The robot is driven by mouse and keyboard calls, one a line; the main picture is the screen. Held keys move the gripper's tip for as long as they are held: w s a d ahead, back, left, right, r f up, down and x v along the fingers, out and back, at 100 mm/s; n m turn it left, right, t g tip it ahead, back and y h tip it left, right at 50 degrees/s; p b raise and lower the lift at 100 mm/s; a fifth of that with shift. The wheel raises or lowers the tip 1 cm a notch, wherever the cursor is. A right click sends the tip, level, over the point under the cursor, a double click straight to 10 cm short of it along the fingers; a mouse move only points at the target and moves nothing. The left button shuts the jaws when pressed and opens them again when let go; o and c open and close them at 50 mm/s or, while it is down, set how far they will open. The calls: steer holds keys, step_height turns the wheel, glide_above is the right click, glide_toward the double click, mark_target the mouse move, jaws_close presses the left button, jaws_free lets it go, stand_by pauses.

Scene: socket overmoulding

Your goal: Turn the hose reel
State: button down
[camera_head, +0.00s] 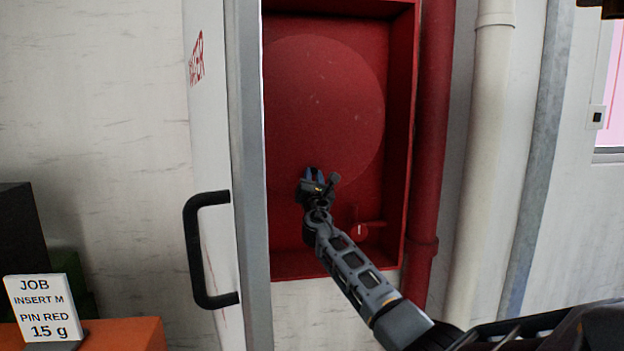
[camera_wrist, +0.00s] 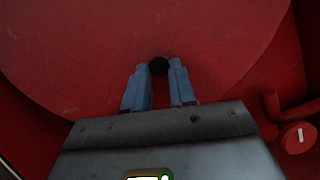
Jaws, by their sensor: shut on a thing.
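The hose reel (camera_head: 325,105) is a large flat red disc inside an open red wall cabinet (camera_head: 398,130). My gripper (camera_head: 314,174) is at the lower part of the disc in the head view. In the wrist view the blue fingers of my gripper (camera_wrist: 159,72) are shut on a small round black knob (camera_wrist: 158,66) on the face of the reel (camera_wrist: 150,35). The knob sits between the fingertips. In the head view my gripper hides the knob.
A red valve (camera_head: 359,231) is at the cabinet's lower right, close to my arm. The cabinet door (camera_head: 212,130) with a black handle (camera_head: 192,250) stands open at left. Red (camera_head: 432,130) and cream (camera_head: 490,130) pipes run down the right. A job sign (camera_head: 42,308) is at lower left.

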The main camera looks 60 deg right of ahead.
steer(key=shift+r, duration=0.55)
steer(key=c, duration=1.2)
jaws_free()
steer(key=shift+o, duration=1.4)
steer(key=shift+f, duration=0.35)
steer(key=shift+s+a+f, duration=0.15)
steer(key=shift+a+f, duration=0.1)
steer(key=shift+a, duration=0.05)
steer(key=v, duration=0.7)
